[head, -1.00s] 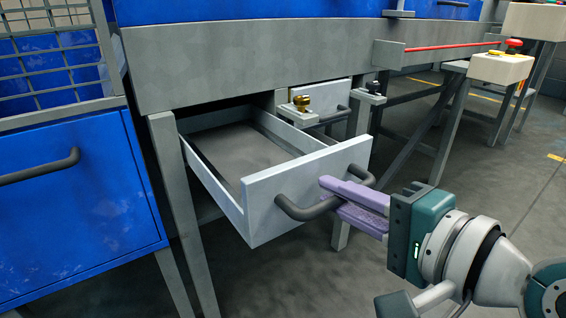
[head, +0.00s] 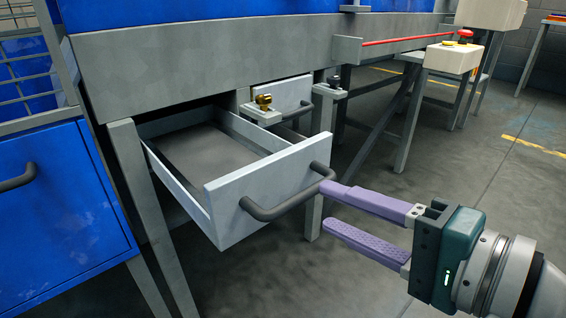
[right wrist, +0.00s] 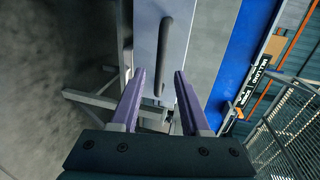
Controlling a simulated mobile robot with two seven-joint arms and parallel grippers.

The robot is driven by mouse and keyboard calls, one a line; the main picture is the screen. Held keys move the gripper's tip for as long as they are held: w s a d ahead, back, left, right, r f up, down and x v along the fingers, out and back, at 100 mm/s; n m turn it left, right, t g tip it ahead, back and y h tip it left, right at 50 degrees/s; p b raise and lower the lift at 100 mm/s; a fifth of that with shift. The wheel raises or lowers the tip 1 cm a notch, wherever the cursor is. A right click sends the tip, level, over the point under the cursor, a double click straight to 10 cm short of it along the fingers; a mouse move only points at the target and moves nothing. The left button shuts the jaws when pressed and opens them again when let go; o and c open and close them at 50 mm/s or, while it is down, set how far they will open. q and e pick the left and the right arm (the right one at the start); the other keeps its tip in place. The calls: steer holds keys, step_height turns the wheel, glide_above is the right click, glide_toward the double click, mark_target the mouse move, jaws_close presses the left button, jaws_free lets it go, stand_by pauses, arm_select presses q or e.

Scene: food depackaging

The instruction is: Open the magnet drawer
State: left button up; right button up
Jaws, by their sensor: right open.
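A light grey drawer (head: 262,194) under the grey bench is pulled well out, and its inside looks empty. Its dark bar handle (head: 290,203) spans the front panel. My right gripper (head: 323,208) is open, with its purple fingers pointing at the right end of the handle. The fingers appear apart from the handle and hold nothing. In the right wrist view the drawer front (right wrist: 147,45) and handle (right wrist: 165,50) lie ahead of the open fingers (right wrist: 160,78). My left gripper is not in view.
A second, closed drawer (head: 278,95) sits behind to the right, near a brass knob (head: 264,101). A blue cabinet (head: 60,215) stands at the left. A bench leg (head: 156,225) is beside the open drawer. The floor at right is mostly clear.

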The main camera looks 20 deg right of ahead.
steer(key=v, duration=0.3)
steer(key=shift+s+d+r, duration=0.1)
steer(key=shift+s, duration=0.15)
